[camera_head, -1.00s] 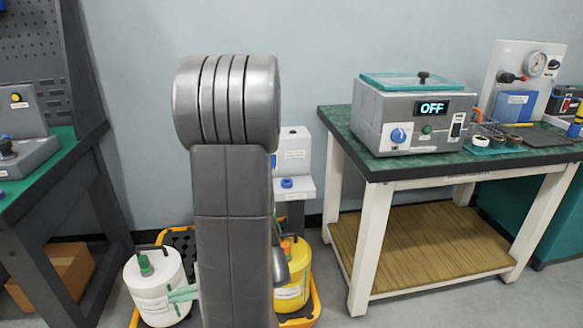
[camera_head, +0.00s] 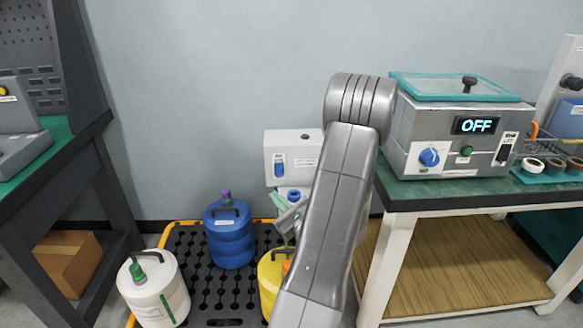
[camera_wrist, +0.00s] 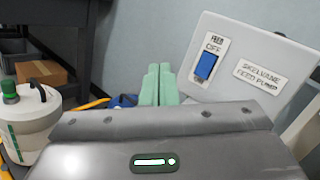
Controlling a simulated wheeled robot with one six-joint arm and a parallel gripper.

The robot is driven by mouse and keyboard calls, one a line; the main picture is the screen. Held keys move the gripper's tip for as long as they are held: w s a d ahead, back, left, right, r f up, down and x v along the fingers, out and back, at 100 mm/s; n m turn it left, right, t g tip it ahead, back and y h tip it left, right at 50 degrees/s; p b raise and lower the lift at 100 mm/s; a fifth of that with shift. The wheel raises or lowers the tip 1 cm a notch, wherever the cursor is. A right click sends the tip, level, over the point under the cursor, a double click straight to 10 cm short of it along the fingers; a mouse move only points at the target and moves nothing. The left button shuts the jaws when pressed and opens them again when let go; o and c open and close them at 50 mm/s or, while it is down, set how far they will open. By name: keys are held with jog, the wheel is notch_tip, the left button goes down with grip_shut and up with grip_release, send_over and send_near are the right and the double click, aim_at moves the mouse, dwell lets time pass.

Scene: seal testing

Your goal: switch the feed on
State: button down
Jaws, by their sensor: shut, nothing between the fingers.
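The feed pump box (camera_head: 308,150) is white and stands against the wall in the head view, left of my arm. In the wrist view the box (camera_wrist: 265,45) fills the upper right and its label reads feed pump. Its blue feed switch (camera_head: 280,169) is on the front face. In the wrist view the blue switch (camera_wrist: 206,66) sits under the words FEED and OFF. My gripper (camera_wrist: 156,82) has pale green fingers pressed together, left of the switch and apart from it in the picture.
A black tray with a yellow rim (camera_head: 203,305) holds a blue jug (camera_head: 229,236), a white jug (camera_head: 152,290) and a yellow jug (camera_head: 270,278). The right table (camera_head: 400,197) carries a grey bath (camera_head: 455,125) whose display reads OFF. A dark bench (camera_head: 50,165) stands left.

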aim_at(279, 170)
jog(key=shift+w+d+h, duration=0.3)
jog(key=shift+w+d, duration=0.15)
jog(key=shift+d, duration=0.1)
jog(key=w, duration=0.4)
jog(key=w+f+p, duration=0.1)
jog(key=w, duration=0.1)
jog(key=shift+w, duration=1.35)
dwell(0.9)
jog(key=shift+w+f+b, duration=0.1)
jog(key=shift+w+b, duration=0.2)
jog(key=shift+b, duration=0.15)
jog(key=shift+w, duration=0.1)
